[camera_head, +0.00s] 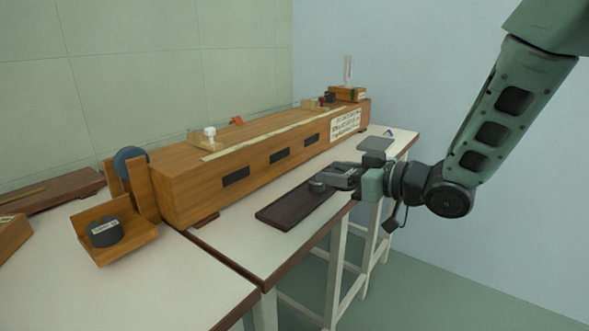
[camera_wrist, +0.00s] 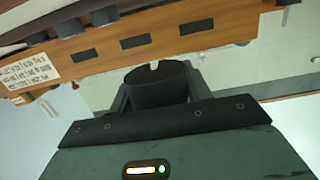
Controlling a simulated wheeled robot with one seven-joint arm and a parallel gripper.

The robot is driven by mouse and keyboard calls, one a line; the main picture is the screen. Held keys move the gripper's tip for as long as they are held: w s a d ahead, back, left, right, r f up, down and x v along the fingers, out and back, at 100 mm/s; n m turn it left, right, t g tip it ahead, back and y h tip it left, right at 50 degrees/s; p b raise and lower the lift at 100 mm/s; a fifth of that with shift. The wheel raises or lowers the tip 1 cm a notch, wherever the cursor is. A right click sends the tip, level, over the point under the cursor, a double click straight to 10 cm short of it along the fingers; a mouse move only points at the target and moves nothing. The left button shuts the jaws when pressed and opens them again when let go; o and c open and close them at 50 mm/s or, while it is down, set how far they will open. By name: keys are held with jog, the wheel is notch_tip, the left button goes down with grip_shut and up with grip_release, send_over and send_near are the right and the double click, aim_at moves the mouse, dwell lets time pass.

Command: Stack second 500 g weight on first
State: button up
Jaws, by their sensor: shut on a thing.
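My gripper (camera_head: 326,183) is shut on a dark round weight (camera_head: 317,187) over the far part of the dark board on the right bench. In the wrist view the held weight (camera_wrist: 158,87) is a dark cylinder with a small pale notch in its top, between my two fingers (camera_wrist: 156,98). I cannot tell whether it touches the board. Another dark weight (camera_head: 105,234) with a pale label sits in an open wooden cradle at the left, far from my gripper. Its marking is too small to read.
A long wooden case (camera_head: 240,167) with dark slots stands behind the dark board (camera_head: 285,212). A blue-grey disc (camera_head: 129,162) is at its left end. A grey pad (camera_head: 375,144) lies behind my gripper. The white bench top (camera_head: 240,252) in front is clear.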

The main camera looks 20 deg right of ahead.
jog(key=w+p, duration=0.1)
jog(key=p, duration=0.2)
jog(key=b, duration=0.1)
send_over(294, 198)
jog(key=shift+s+d, duration=0.35)
jog(key=shift+s, duration=0.1)
jog(key=shift+w+a+f+b, duration=0.15)
jog(key=shift+f+b, duration=0.15)
jog(key=shift+f, duration=0.25)
jog(key=shift+w+a+f+b, duration=0.15)
jog(key=shift+f+b, duration=0.15)
jog(key=shift+f, duration=0.2)
jog(key=shift+w+f+b, duration=0.15)
jog(key=shift+f+b, duration=0.6)
jog(key=shift+f, duration=1.45)
jog(key=shift+f, duration=0.1)
jog(key=shift+f, duration=0.15)
jog(key=o, duration=1)
jog(key=shift+f, duration=0.1)
jog(key=o, duration=0.3)
jog(key=shift+o, duration=0.2)
